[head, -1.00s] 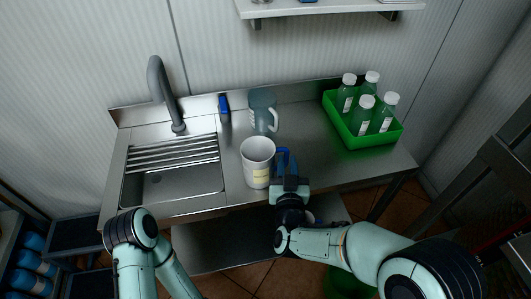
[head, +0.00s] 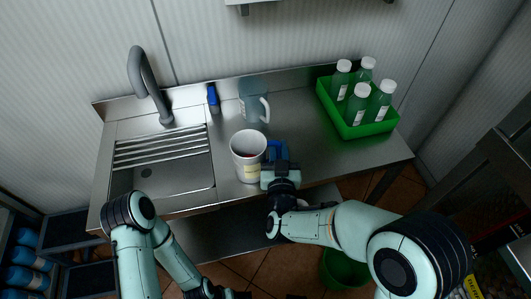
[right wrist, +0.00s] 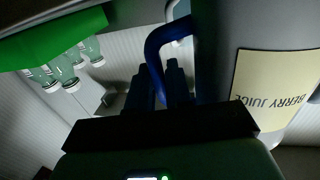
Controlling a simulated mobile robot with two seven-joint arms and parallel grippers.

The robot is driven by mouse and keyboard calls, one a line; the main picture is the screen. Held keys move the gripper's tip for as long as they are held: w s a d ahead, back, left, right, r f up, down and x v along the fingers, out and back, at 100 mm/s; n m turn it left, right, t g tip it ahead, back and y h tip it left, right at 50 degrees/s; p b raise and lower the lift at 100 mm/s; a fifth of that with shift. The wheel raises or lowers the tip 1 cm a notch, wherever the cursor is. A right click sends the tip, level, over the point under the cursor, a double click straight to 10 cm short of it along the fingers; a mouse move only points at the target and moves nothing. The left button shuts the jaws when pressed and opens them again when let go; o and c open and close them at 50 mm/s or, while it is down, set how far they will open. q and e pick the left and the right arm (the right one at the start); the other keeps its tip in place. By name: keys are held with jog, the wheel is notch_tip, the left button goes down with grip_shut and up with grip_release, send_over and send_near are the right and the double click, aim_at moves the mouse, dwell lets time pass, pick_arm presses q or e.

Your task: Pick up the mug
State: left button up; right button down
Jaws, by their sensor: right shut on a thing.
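The mug (head: 246,168) is a white, wide cylinder with a pale label and a blue handle, near the front of the steel counter. Its opening faces up and shows something dark reddish inside. In the right wrist view the mug (right wrist: 218,75) fills the right side, its label reading "BERRY JUICE". My right gripper (head: 277,158) is at the mug's right side, shut on the blue handle (right wrist: 158,50). I cannot tell whether the mug's base touches the counter. My left arm comes in at the lower left; its dark end is cut by the bottom edge, with its fingers unclear.
A translucent grey-blue jug (head: 253,98) stands just behind the mug. A small blue object (head: 212,98) is by the back wall. A sink (head: 165,178) with a tall faucet (head: 147,82) is left. A green crate (head: 351,130) of bottles stands right. Counter between jug and crate is clear.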

jog(key=shift+r, duration=0.2)
notch_tip(320, 180, up, 20)
jog(key=p, duration=0.4)
jog(key=shift+f, duration=0.15)
dwell(0.6)
